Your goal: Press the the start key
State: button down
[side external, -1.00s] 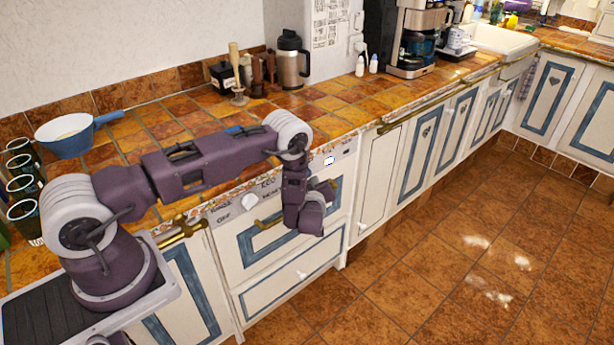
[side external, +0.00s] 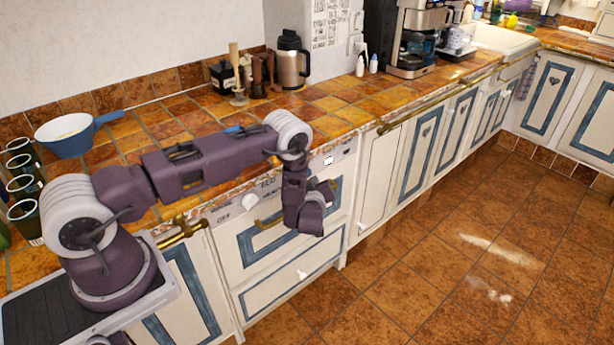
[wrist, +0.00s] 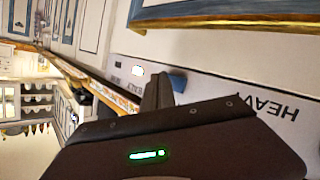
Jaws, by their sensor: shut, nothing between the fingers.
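The appliance's control panel (side external: 225,212) runs along the top of the panelled front below the counter. A small lit white key (side external: 328,160) sits near its right end, and the lit key also shows in the wrist view (wrist: 137,70). I cannot tell from its lettering whether it is the start key. My gripper (side external: 332,185) is shut and empty, in front of the panel, below and close to the lit key in the side view. In the wrist view its fingers (wrist: 164,82) point towards the panel, just right of the lit key. I see no clear contact.
A white round knob (side external: 250,202) with OFF, ECO and HEAVY lettering is left of my wrist. A brass handle (side external: 268,221) crosses the front below it. The tiled counter (side external: 345,103) edge overhangs the panel. The floor (side external: 420,270) in front is clear.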

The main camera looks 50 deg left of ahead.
jog(key=shift+a, duration=0.1)
jog(key=shift+a, duration=0.35)
jog(key=shift+a, duration=0.45)
dwell(0.9)
jog(key=shift+d, duration=0.85)
jog(key=d, duration=0.5)
dwell(0.5)
